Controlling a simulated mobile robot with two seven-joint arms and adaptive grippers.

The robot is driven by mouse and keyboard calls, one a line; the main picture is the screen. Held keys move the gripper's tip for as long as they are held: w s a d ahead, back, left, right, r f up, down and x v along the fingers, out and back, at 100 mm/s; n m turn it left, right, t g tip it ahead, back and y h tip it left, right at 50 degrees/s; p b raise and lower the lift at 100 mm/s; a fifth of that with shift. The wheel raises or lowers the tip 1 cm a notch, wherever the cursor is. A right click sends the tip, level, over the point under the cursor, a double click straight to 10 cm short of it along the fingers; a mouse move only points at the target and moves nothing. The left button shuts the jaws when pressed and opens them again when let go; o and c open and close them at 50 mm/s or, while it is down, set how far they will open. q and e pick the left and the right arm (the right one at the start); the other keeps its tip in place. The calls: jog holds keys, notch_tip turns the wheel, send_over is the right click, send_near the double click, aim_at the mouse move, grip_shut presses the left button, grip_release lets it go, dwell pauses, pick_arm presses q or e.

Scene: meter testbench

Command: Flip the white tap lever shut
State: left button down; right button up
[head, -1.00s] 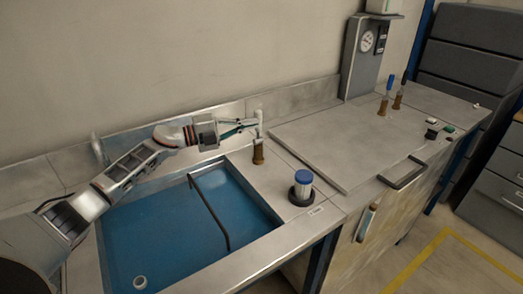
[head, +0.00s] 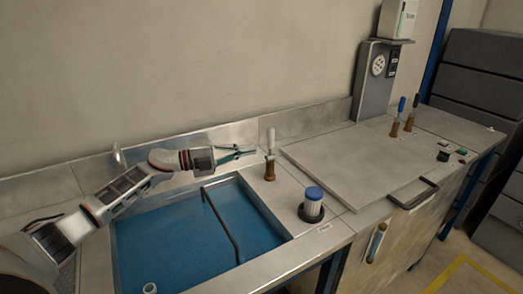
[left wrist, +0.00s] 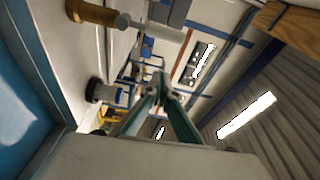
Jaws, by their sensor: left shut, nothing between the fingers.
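The white tap lever (head: 271,140) stands upright on a brass tap body (head: 269,172) at the back right corner of the basin. In the left wrist view the lever (left wrist: 158,31) and brass body (left wrist: 96,13) show at the top, sideways. My left gripper (head: 256,150) is shut and empty, just left of the lever, pointing at its lower part. A small gap seems to lie between them. In the left wrist view its fingertips (left wrist: 159,84) meet, below the lever in the picture. My right gripper is not in view.
The blue basin (head: 150,240) with a dark bent rod (head: 220,228) lies below my left arm. A flat plate (head: 350,165) lies beyond the tap.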

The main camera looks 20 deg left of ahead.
pick_arm(q)
jog(key=v, duration=0.5)
jog(key=shift+r+b, duration=0.15)
jog(key=shift+b, duration=0.2)
